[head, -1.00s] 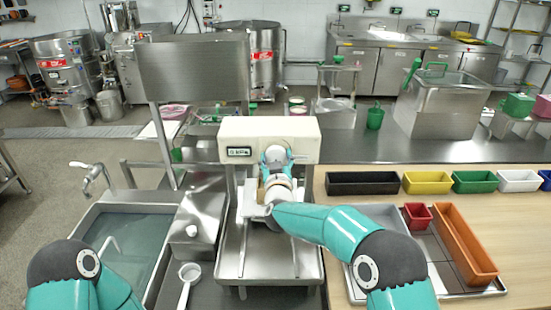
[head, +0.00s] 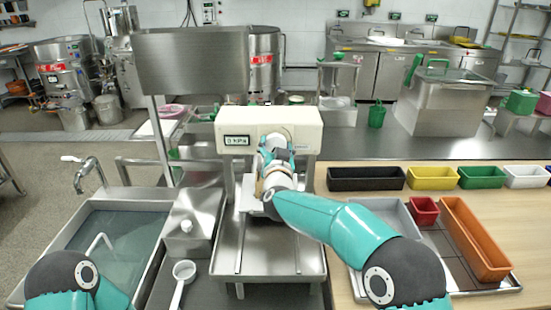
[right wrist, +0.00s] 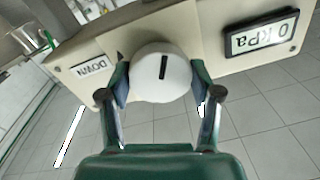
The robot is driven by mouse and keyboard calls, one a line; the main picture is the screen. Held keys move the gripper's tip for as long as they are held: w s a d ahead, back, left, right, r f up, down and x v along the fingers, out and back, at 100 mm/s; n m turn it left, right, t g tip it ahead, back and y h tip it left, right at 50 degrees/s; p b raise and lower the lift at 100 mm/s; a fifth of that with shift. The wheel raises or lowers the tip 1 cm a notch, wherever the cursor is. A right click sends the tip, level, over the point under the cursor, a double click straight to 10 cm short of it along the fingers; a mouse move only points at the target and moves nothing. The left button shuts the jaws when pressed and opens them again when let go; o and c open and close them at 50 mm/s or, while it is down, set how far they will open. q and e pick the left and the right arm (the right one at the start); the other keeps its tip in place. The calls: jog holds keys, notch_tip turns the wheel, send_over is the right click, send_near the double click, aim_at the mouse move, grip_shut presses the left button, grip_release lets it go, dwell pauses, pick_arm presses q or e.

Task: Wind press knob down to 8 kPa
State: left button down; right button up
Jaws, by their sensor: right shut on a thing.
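The press head is a cream box (head: 305,132) above a steel tray in the middle of the head view. Its small display (head: 237,141) reads 0 kPa; it shows upside down in the right wrist view (right wrist: 262,34). The white round press knob (right wrist: 163,72) has a black line on its face, standing nearly upright in that view. A DOWN label (right wrist: 89,66) is left of the knob there. My right gripper (right wrist: 161,85) is shut on the knob, one finger on each side. In the head view my right gripper (head: 276,150) partly hides the knob. My left gripper is out of view.
A steel sink (head: 98,243) with water and a white ladle (head: 182,274) are on the left. On the right, a wooden table (head: 353,218) holds coloured bins, an orange trough (head: 474,238) and a grey tray. A steel panel (head: 190,64) stands behind left.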

jog(key=m+b, duration=0.3)
jog(key=m, duration=0.2)
jog(key=m+b, duration=0.3)
jog(key=m, duration=0.2)
jog(key=m+h+b, duration=0.1)
jog(key=m+b, duration=0.3)
jog(key=m, duration=0.1)
jog(key=shift+d+f, duration=0.1)
jog(key=shift+f, duration=0.3)
jog(key=shift+m+b, duration=0.65)
jog(key=shift+m, duration=1.45)
jog(key=shift+f, duration=0.15)
jog(key=o, duration=1.1)
jog(key=shift+r, duration=0.3)
jog(key=shift+s, duration=0.1)
